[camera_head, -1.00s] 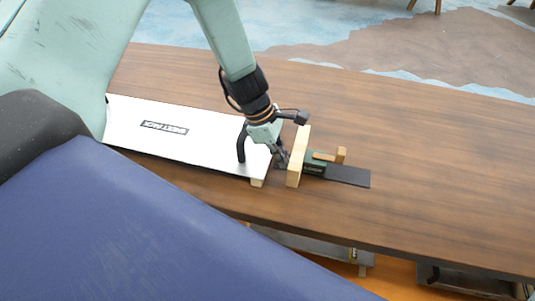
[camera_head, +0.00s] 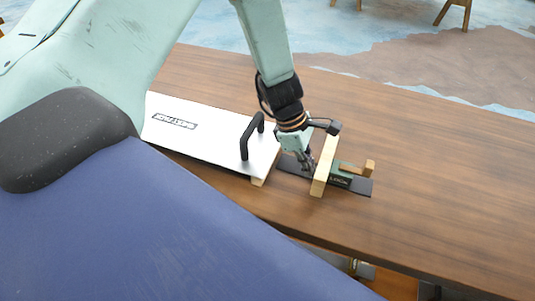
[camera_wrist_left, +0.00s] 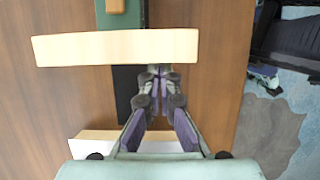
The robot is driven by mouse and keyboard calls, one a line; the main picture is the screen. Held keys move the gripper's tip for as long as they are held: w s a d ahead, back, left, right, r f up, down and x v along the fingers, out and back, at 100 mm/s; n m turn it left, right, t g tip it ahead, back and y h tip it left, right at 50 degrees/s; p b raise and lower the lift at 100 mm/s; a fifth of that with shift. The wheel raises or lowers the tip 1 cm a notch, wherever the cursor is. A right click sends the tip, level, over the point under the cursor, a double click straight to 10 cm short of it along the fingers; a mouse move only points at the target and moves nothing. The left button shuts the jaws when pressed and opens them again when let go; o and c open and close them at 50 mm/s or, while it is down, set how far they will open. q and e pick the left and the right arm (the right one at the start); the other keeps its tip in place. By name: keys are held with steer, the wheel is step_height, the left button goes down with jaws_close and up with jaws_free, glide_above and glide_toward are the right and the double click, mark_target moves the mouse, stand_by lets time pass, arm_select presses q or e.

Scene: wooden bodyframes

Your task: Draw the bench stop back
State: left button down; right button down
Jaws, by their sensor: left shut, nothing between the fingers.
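The bench stop (camera_head: 325,165) is an upright pale wooden board fixed to a dark green block with a small wooden handle piece. It stands on a dark flat rail (camera_head: 364,189) on the table. The board also shows across the upper part of the left wrist view (camera_wrist_left: 116,47). My left gripper (camera_head: 309,170) is shut and empty, with its tips low against or very close to the board's left face. In the left wrist view the closed fingertips (camera_wrist_left: 160,72) are at the board's near edge. My right gripper is not in view.
A white panel (camera_head: 210,137) with a black handle (camera_head: 252,136) lies to the left of the stop, raised on a wooden block (camera_head: 258,182). The wooden table (camera_head: 440,170) is clear to the right. Its front edge runs below the stop.

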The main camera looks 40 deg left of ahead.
arm_select(q)
steer(key=shift+d, duration=0.1)
steer(key=shift+d, duration=0.1)
steer(key=shift+r, duration=0.15)
steer(key=shift+w+a+r+p, duration=0.1)
steer(key=shift+w+r+p, duration=0.05)
steer(key=shift+r+p, duration=0.35)
steer(key=shift+w+a+r+p, duration=0.15)
steer(key=shift+r+p, duration=0.15)
steer(key=shift+p, duration=0.25)
steer(key=s+p+v, duration=0.1)
steer(key=p+v, duration=0.6)
steer(key=v, duration=0.1)
steer(key=shift+a+p, duration=0.4)
